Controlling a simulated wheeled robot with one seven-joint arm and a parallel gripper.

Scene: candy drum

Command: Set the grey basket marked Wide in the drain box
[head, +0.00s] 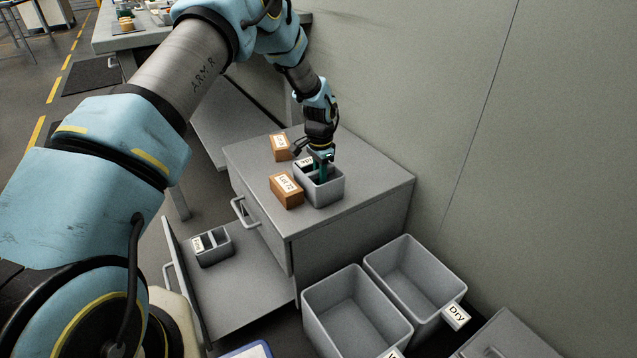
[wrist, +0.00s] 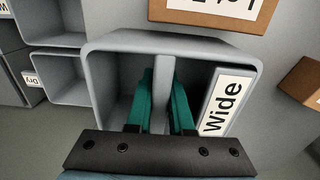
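The grey basket marked Wide (head: 322,193) stands upright on the grey cabinet top. In the wrist view the basket (wrist: 125,44) fills the middle, with its white "Wide" label at the right side and a divider (wrist: 163,85) down its centre. My gripper (head: 321,172) reaches down into it. In the wrist view the green fingers of my gripper (wrist: 165,105) lie against both faces of the divider, closed on it. Two open grey boxes stand low, right of the cabinet: one labelled "Dry" (head: 405,262), one nearer (head: 335,290) with a cut-off label. No label reading drain is legible.
A brown block labelled "Lot 72" (head: 286,190) sits close beside the basket, and another brown block (head: 281,147) behind it. Below, an open drawer (head: 235,300) holds a smaller divided grey basket (head: 214,247). A wall (head: 430,110) rises behind the cabinet.

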